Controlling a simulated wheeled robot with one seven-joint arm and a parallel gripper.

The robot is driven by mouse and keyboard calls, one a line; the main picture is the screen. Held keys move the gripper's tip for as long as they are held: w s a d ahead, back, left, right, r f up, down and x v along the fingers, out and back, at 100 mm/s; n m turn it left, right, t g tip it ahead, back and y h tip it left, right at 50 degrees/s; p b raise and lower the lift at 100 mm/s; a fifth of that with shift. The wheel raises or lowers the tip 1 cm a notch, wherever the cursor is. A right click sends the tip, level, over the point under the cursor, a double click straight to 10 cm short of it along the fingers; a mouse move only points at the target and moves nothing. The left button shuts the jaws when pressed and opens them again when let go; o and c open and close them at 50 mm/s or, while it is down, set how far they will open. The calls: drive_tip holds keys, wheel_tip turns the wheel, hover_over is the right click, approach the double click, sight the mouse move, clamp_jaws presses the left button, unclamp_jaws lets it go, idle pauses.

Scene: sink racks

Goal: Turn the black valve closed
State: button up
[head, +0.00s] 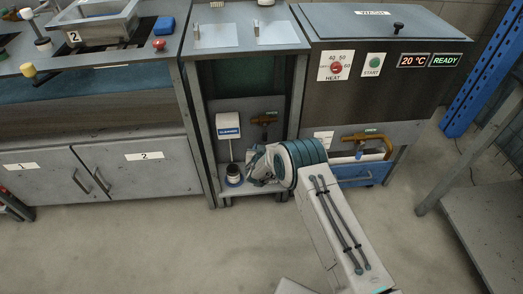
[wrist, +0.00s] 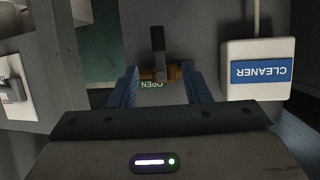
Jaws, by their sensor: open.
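The valve is a brass pipe fitting (wrist: 175,73) with a black lever handle (wrist: 157,40), in the upper middle of the wrist view. The lever stands upright in that picture, across the horizontal brass pipe. A label reading OPEN (wrist: 151,85) shows upside down beside the pipe. In the head view the brass valve (head: 264,119) is small, on the back panel of the open middle bay. My gripper (wrist: 160,68) is open, with its blue fingers on either side of the valve's middle in the wrist view. I cannot tell whether they touch it. In the head view my wrist hides the fingertips.
A white CLEANER box (wrist: 257,70) with a hanging tube is close beside the valve. A small jar (head: 233,172) stands on the bay's bottom shelf. Another brass valve (head: 367,138) is above a blue bin (head: 357,173) at right. The floor (head: 130,240) in front is clear.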

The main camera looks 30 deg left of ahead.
drive_tip(key=shift+v, duration=1.5)
